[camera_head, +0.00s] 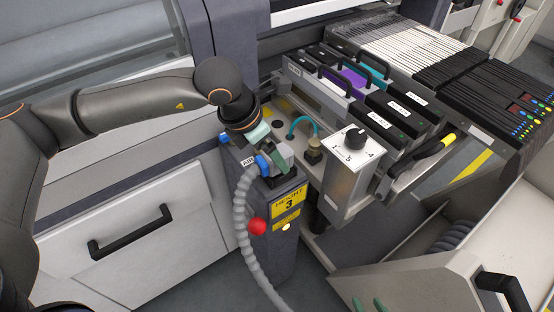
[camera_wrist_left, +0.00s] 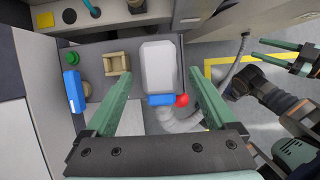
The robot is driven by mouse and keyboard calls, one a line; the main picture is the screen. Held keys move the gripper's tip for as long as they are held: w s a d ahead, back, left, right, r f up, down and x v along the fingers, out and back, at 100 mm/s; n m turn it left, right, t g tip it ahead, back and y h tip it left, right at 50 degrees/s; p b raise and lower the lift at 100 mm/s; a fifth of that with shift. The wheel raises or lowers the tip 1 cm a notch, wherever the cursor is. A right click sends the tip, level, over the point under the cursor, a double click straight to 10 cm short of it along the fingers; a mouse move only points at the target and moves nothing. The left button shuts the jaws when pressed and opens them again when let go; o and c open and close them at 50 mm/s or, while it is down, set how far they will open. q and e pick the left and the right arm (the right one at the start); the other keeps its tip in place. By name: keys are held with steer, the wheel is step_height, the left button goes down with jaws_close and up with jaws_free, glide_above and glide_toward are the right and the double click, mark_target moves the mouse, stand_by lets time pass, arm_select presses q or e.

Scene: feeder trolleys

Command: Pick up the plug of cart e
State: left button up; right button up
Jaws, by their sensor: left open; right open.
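The plug (camera_head: 284,153), a grey block with a blue collar, sits on top of the dark post, and a grey corrugated hose (camera_head: 243,215) hangs from it. In the left wrist view the plug's pale grey body (camera_wrist_left: 158,62) lies between the open fingers of my left gripper (camera_wrist_left: 159,76), with a gap on each side. In the head view my left gripper (camera_head: 263,139) is just above the plug, partly hidden by its wrist. My right gripper (camera_head: 368,304) is open and empty at the bottom edge, with only its green fingertips showing. I cannot read a cart letter.
The post (camera_head: 269,245) bears a yellow label and a red knob (camera_head: 257,226). A box with a black dial (camera_head: 350,162) stands to its right, beside a feeder trolley with black modules (camera_head: 395,115). A white drawer front (camera_head: 115,235) is at the left.

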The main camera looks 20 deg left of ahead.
arm_select(q)
steer(key=shift+x, duration=1.5)
steer(key=shift+c, duration=0.3)
jaws_close()
steer(key=shift+r, duration=0.1)
